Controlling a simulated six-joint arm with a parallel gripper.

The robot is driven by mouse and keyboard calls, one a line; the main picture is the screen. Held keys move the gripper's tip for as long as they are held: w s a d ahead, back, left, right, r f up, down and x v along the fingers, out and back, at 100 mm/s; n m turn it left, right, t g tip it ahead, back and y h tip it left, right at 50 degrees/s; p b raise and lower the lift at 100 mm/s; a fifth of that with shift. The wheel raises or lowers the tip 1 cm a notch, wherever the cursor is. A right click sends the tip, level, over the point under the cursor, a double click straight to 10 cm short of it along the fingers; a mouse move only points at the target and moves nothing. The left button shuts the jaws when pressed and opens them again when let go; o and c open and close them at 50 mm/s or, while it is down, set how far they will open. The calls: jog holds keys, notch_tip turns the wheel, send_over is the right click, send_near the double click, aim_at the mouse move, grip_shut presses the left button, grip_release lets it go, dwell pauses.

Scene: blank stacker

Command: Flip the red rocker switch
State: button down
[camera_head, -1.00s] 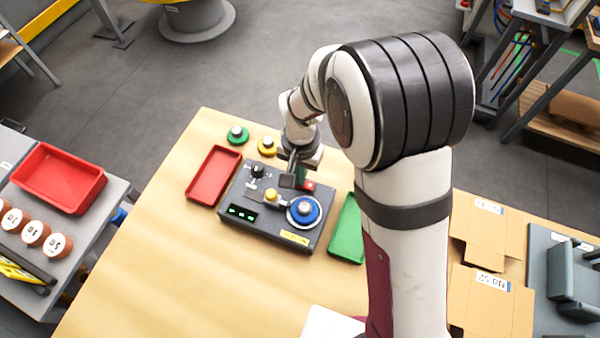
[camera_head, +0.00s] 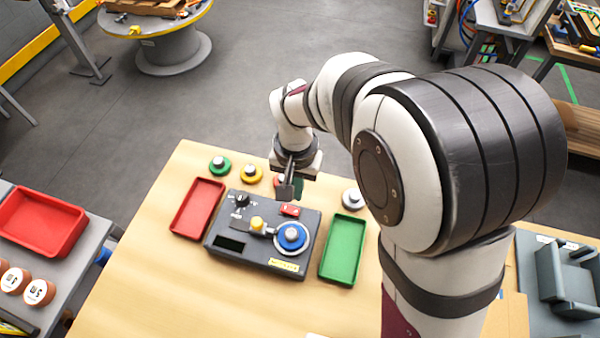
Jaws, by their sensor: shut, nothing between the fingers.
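The red rocker switch (camera_head: 290,210) sits near the back edge of the dark control box (camera_head: 222,232) on the wooden table. It is in plain view, but its tilt is too small to tell. My gripper (camera_head: 285,194) is shut and empty, pointing down. Its fingertips show just behind and above the switch in the picture, apart from it.
A red tray (camera_head: 197,208) lies left of the box and a green tray (camera_head: 343,248) lies right. Green (camera_head: 220,165), yellow (camera_head: 250,175) and pale (camera_head: 353,198) round pieces stand behind. My arm covers the right side. The table's front left is clear.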

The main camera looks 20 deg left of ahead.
notch_tip(320, 180, up, 7)
jog(key=d, duration=0.1)
jog(key=shift+d+r, duration=0.15)
jog(key=shift+r, duration=0.05)
jog(key=s+d+r+m+y, duration=0.1)
jog(key=s+d+m, duration=0.4)
jog(key=s+d, duration=1)
jog(key=shift+s+d+r+m+y, duration=0.3)
jog(key=shift+s+d+r, duration=0.15)
jog(key=shift+s, duration=0.4)
